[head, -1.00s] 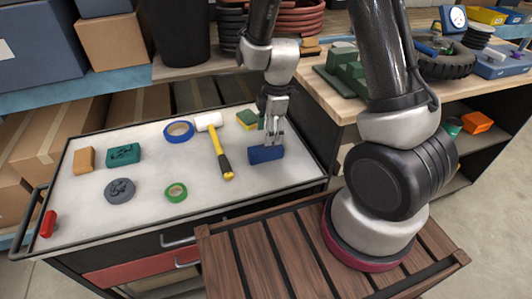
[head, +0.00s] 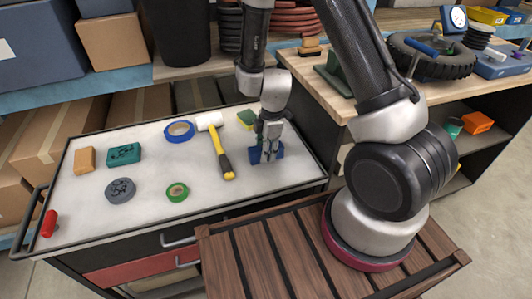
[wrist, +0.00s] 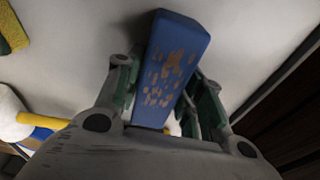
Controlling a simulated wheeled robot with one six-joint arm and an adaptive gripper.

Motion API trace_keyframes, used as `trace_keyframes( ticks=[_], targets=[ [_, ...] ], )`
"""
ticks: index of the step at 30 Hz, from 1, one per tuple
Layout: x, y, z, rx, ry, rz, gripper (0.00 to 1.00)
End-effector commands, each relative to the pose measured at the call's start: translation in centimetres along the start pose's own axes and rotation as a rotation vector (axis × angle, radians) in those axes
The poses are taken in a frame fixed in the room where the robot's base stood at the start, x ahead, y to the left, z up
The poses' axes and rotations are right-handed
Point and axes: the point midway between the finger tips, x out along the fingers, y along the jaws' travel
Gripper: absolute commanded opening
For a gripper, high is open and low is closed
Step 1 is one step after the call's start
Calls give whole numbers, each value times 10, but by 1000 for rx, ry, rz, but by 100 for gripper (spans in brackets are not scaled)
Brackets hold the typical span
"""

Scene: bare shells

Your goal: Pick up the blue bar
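The blue bar (head: 254,154) lies on the pale top of the tool cart, near its right end. My gripper (head: 267,150) points down over the bar and hides part of it. In the wrist view the bar (wrist: 170,70), blue with worn tan patches, runs between the two fingers of my gripper (wrist: 160,95). One finger is on each side of it. The left finger is close to the bar's side; a narrow gap shows by the right finger. Whether the fingers touch the bar is not clear.
A yellow-black mallet (head: 220,150) lies left of the bar, and a yellow-green sponge (head: 246,119) lies behind it. Green tape (head: 177,192), blue tape (head: 179,131) and a grey disc (head: 121,190) lie farther left. The cart's raised rim (head: 312,155) is close on the right.

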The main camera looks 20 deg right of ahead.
Motion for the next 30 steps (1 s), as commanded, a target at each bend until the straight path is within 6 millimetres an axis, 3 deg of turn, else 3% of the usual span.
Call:
trace_keyframes(
  ticks=[1, 5, 17, 30],
  targets=[
    [0, 0, 0, 0, 0, 0, 22],
    [0, 0, 0, 0, 0, 0, 0],
    [-9, 1, -1, -2, 1, 2, 0],
    [-86, 1, -11, -1, 1, 3, 0]
  ],
)
